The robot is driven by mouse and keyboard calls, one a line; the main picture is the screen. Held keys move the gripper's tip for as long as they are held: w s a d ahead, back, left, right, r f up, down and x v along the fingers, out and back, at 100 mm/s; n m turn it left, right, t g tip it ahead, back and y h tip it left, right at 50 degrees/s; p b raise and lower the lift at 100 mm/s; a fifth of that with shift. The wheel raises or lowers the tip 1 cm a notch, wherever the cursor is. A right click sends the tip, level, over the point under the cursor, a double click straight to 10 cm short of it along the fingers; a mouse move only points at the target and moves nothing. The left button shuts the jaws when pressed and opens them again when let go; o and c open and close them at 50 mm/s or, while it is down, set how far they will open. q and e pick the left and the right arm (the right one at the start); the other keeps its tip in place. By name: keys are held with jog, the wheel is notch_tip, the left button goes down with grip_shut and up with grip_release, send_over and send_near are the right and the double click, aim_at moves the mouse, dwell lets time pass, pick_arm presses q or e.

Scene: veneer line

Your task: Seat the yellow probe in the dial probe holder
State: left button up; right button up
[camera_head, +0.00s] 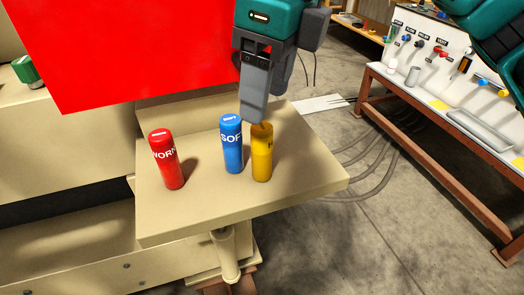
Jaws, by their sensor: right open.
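The yellow probe (262,160) stands upright on the small beige table (305,178), at the right of a row with a blue probe (231,148) and a red probe (167,163). My right gripper (255,112) points down from above, open, with its fingers at the top of the yellow probe. The near finger covers part of the probe's top, so I cannot tell whether they touch. My left gripper is not in view. I cannot make out which thing is the dial probe holder.
A large red panel (130,50) rises behind the table at the left. A red-framed bench (440,100) with a white labelled board and coloured knobs stands at the right. Cables (370,165) lie on the concrete floor between them. The table's front right is bare.

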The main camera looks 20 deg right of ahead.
aim_at(262, 126)
jog(key=f, duration=0.8)
jog(key=shift+w+a, duration=0.15)
jog(key=shift+a, duration=0.25)
grip_shut()
